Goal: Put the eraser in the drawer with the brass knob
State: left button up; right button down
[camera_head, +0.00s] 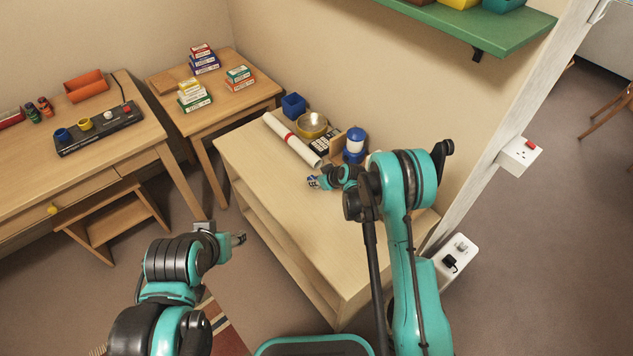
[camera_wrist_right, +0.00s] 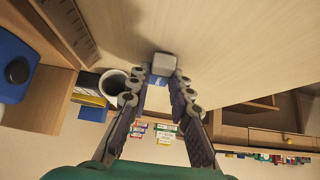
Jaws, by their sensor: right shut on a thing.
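The eraser (camera_wrist_right: 164,64), a small pale block, is between the fingertips of my right gripper (camera_wrist_right: 163,78), which is shut on it. In the head view my right gripper (camera_head: 317,182) is over the pale wooden bench, with part of the eraser showing; whether it touches the top is unclear. The drawer (camera_head: 85,197) with the brass knob (camera_head: 53,209) is in the desk at the left and looks closed. The knob also shows in the wrist view (camera_wrist_right: 289,141). My left gripper (camera_head: 238,238) is before the bench's left side; its finger opening is too small to judge.
A stool (camera_head: 115,218) stands below the desk (camera_head: 140,150). A side table (camera_head: 232,108) carries several small boxes.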

jog(key=c, duration=1.8)
grip_release()
jog(key=shift+f, duration=0.2)
jog(key=o, duration=0.4)
jog(key=shift+o, duration=0.2)
jog(key=shift+r, duration=0.15)
